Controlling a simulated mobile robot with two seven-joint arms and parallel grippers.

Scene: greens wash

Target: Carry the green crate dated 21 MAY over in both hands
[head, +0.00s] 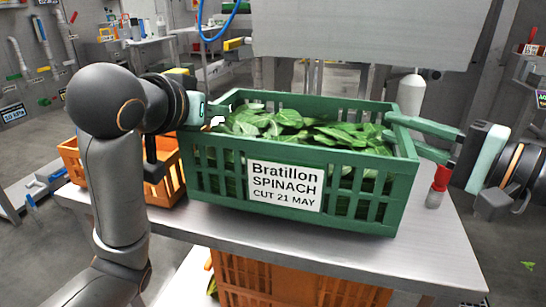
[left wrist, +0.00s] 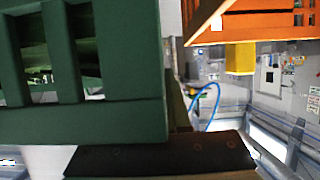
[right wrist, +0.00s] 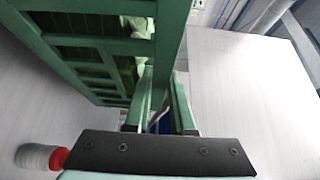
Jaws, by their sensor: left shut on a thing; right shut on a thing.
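The green crate (head: 215,185), labelled "Bratillon SPINACH CUT 21 MAY", is full of spinach leaves (head: 300,125) and looks about level over the steel table. I cannot tell whether its base touches the table. My left gripper (head: 217,115) is shut on its left rim. My right gripper (head: 398,130) is shut on its right rim. The crate's slotted side shows at the left in the left wrist view (left wrist: 120,122) and at upper left in the right wrist view (right wrist: 171,30). The left fingertips are partly hidden.
An orange crate (head: 165,190) stands close by on the left of the steel table (head: 330,250); another orange crate (head: 245,270) is below the tabletop. A red-topped container (head: 440,180) stands right of the green crate, near my right gripper. A white bottle (head: 411,92) is behind.

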